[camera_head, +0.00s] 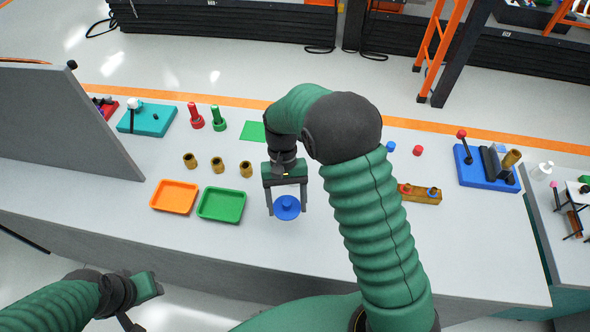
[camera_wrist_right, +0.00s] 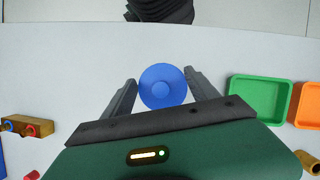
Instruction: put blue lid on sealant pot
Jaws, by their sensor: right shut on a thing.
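The blue lid (camera_head: 287,208) is a round disc with a raised knob in the middle. It also shows between my fingers in the right wrist view (camera_wrist_right: 162,87). My right gripper (camera_head: 287,203) points down with one finger on each side of the lid and is shut on it. I cannot tell whether the lid touches the table or is held just above it. No sealant pot can be made out for certain; my right arm hides part of the table. My left gripper (camera_head: 147,288) is low at the left, off the table's front edge, its jaws unclear.
An orange tray (camera_head: 153,207) and a green tray (camera_head: 201,216) lie left of the lid, with brass cylinders (camera_head: 217,165) behind. A brass block (camera_head: 425,198) with coloured pegs and a blue fixture (camera_head: 468,178) stand right. A grey panel (camera_head: 60,110) borders the left.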

